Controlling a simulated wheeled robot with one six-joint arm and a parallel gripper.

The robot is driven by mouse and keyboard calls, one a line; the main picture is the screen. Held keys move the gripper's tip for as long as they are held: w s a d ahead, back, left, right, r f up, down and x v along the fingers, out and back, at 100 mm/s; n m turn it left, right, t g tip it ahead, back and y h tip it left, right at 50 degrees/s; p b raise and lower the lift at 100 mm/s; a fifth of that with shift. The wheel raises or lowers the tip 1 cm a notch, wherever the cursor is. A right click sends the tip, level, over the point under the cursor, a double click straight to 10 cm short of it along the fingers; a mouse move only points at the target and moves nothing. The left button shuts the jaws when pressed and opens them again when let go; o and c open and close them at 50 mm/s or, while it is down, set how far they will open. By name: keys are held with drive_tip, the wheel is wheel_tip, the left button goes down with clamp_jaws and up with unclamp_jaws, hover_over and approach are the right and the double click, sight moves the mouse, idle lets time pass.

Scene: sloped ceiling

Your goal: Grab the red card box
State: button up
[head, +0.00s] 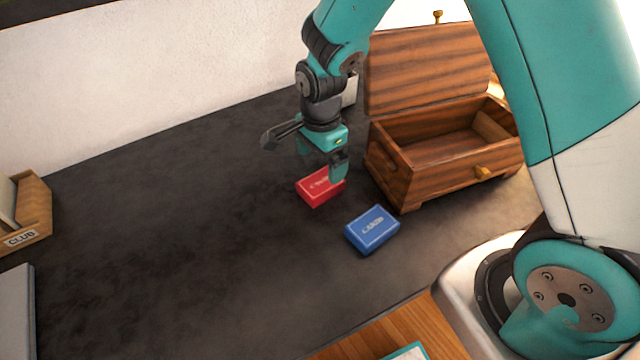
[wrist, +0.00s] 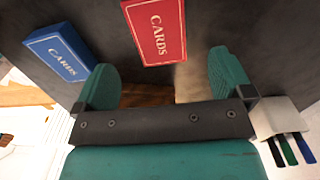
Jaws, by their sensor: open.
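The red card box (head: 318,188) lies flat on the dark tabletop, left of the open wooden chest. In the wrist view the red card box (wrist: 158,30) shows its "CARDS" label, beyond the fingertips and roughly in line with the space between them. My gripper (head: 318,160) is open and empty, above the table close to the red box. Part of a finger overlaps the box's upper right in the head view. In the wrist view the two teal fingers of my gripper (wrist: 160,80) stand wide apart.
A blue card box (head: 373,230) lies nearby, toward the lower right. The wooden chest (head: 440,150) stands open with its lid up at the right. A wooden holder marked "CLUB" (head: 28,215) is at the left. A pale pen holder (wrist: 285,125) shows in the wrist view. The table's left-middle is clear.

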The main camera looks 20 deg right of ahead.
sight(321, 181)
wheel_tip(321, 181, down, 7)
drive_tip(key=shift+s+f+p, duration=0.1)
drive_tip(key=shift+f+p, duration=0.05)
drive_tip(key=shift+p, duration=0.4)
drive_tip(key=c, duration=1.1)
